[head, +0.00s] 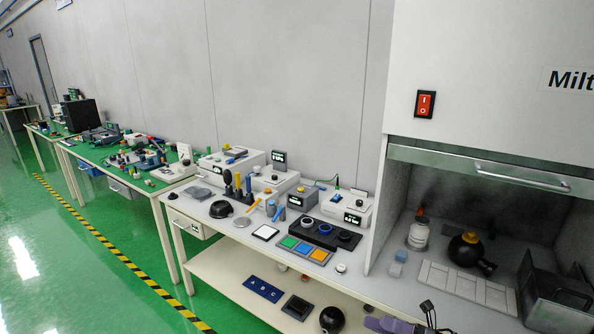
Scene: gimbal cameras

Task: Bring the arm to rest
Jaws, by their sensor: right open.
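Most of my right arm is cut off by the bottom edge. My left gripper is not in view.
A crowded workbench (213,228) runs left. The green floor (70,270) is clear.

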